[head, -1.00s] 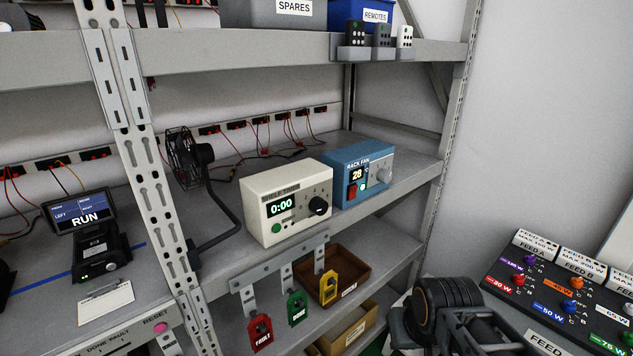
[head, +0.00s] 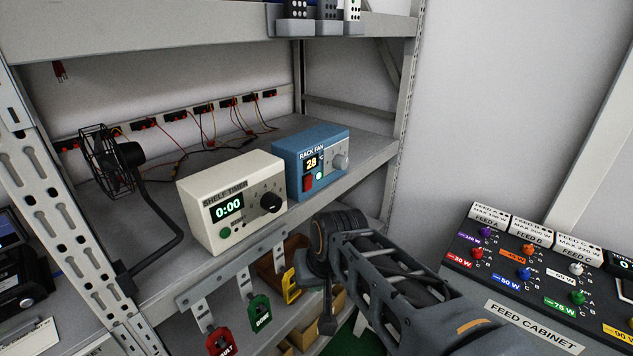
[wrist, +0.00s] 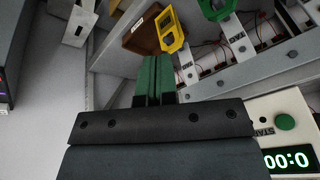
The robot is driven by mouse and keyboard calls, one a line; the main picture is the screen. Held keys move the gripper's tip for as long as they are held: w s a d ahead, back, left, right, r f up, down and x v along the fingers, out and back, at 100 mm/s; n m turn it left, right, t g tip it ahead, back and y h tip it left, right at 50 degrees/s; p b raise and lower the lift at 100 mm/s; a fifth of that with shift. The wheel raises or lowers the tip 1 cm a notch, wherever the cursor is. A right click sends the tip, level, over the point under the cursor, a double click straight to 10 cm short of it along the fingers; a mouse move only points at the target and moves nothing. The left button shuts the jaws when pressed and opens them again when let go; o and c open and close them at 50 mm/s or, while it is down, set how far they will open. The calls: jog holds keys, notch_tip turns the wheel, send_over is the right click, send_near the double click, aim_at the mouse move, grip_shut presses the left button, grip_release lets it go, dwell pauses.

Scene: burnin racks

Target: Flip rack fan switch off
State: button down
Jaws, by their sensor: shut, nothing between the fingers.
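The blue rack fan box (head: 318,160) sits on the middle shelf, right of the shelf timer. Its front has a display reading 28, a red rocker switch (head: 308,183), a lit green light (head: 319,175) and a grey knob (head: 341,162). Which way the rocker is tipped is too small to tell. My gripper (head: 327,325) hangs pointing down in front of the shelf, below the fan box and apart from it. In the wrist view its green fingers (wrist: 154,78) are together and empty. I cannot make out the red switch in the wrist view.
The cream shelf timer (head: 232,200) stands left of the fan box and shows in the wrist view (wrist: 287,135). Red, green (head: 260,313) and yellow tags hang below the shelf edge. A black fan (head: 105,160) is at left, the feed cabinet (head: 530,338) at right.

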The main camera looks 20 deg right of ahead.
jog(key=w+d+r+m+t+y+b, duration=0.1)
jog(key=w+d+r+m+t, duration=0.1)
jog(key=w+d+r+m, duration=0.2)
jog(key=w+d+r+m+t+y+b, duration=0.1)
jog(key=w+d+r+m, duration=0.4)
jog(key=d+r, duration=0.5)
jog(key=shift+w+d+r+m+t+y, duration=0.2)
jog(key=shift+d+r+m+t+y, duration=0.3)
jog(key=shift+m+t+y, duration=0.45)
jog(key=shift+a, duration=0.15)
send_near(309, 184)
jog(key=s+f+x, duration=0.1)
jog(key=x, duration=0.4)
jog(key=shift+w+a+t+h+p, duration=0.15)
jog(key=shift+w+p, duration=0.2)
jog(key=shift+w, duration=0.15)
jog(key=shift+w+a+t+h+p, duration=0.15)
jog(key=shift+w+p, duration=0.15)
jog(key=shift+w, duration=0.15)
